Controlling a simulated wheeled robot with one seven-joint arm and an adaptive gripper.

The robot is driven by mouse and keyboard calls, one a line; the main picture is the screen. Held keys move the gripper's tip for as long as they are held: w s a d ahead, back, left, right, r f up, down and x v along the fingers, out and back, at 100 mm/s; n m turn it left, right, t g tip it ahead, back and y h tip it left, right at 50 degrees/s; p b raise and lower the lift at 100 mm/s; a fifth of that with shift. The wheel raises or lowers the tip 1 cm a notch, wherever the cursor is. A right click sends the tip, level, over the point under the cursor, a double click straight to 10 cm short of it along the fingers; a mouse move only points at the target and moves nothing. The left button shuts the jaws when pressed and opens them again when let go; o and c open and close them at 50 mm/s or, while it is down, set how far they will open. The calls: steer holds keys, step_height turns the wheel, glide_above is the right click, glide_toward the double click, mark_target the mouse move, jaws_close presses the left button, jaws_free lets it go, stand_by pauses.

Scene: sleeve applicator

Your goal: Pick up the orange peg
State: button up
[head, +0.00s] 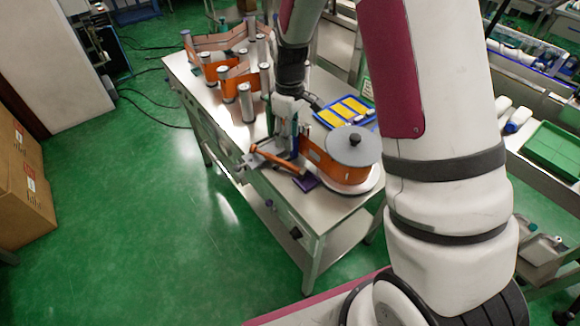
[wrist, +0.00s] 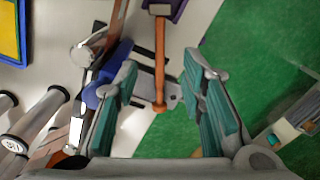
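The orange peg (head: 279,160) is a thin rod at the near edge of the metal table, lying between a grey bracket (head: 255,161) and a purple block (head: 306,183). In the wrist view the peg (wrist: 159,62) runs from the pale collar at the top down between my fingers. My gripper (wrist: 164,72) is open, with one teal-padded finger on each side of the peg and visible gaps. In the head view my gripper (head: 284,146) points down over the peg. I cannot tell how far above it the fingertips are.
An orange reel with a grey disc (head: 352,146) stands right of my gripper. Orange guides and metal rollers (head: 246,101) stand to the left and behind. A blue tray with yellow pieces (head: 341,112) lies behind. Green floor (head: 170,240) is clear in front.

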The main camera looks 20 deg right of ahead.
mark_target(290, 164)
step_height(290, 164, down, 11)
steer(key=shift+f+p, duration=0.2)
steer(key=shift+p, duration=0.3)
jaws_close()
